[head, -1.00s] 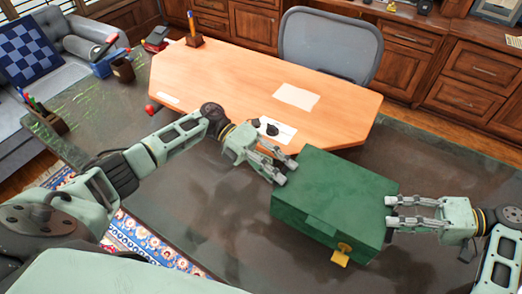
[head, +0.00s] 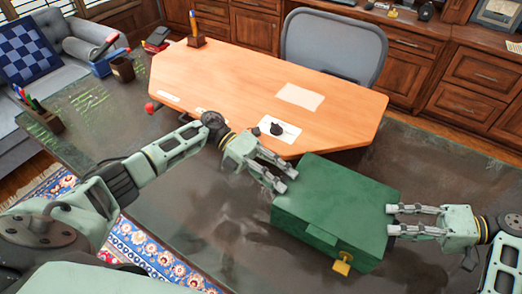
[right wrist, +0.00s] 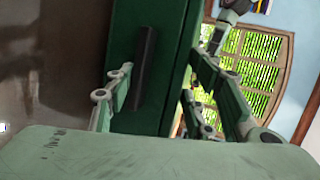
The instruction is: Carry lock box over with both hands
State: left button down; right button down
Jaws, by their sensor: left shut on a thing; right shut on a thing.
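The green lock box (head: 335,200) is a chest with a flat lid, and a yellow lock (head: 342,263) hangs on its front. It is over the dark tabletop; I cannot tell whether its underside touches. My left gripper (head: 284,180) is shut on its left side, near the back left corner. My right gripper (head: 390,221) is shut on its right side. In the right wrist view, the box's green side (right wrist: 180,60) carries a dark handle (right wrist: 144,68), with my fingers (right wrist: 158,95) on either side.
The dark tabletop (head: 190,225) extends left, with a pen holder (head: 40,118) at its far left. A wooden desk (head: 240,80) with papers stands behind, then a grey chair (head: 335,48) and wooden cabinets (head: 480,75). A patterned rug (head: 140,250) shows at lower left.

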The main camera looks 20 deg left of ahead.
pick_arm(q)
jog(key=shift+s+d+f, duration=0.15)
jog(key=shift+f, duration=0.15)
pick_arm(e)
jog(key=shift+s+a+f, duration=0.2)
jog(key=shift+a+f, duration=0.1)
jog(key=shift+f, duration=0.2)
pick_arm(q)
jog(key=c, duration=1.2)
grip_release()
jog(key=shift+f, duration=0.1)
pick_arm(e)
jog(key=c, duration=1.2)
grip_release()
jog(key=shift+f, duration=0.1)
pick_arm(q)
jog(key=o, duration=0.3)
pick_arm(e)
jog(key=o, duration=0.4)
jog(key=shift+d, duration=0.2)
pick_arm(q)
jog(key=shift+a, duration=0.2)
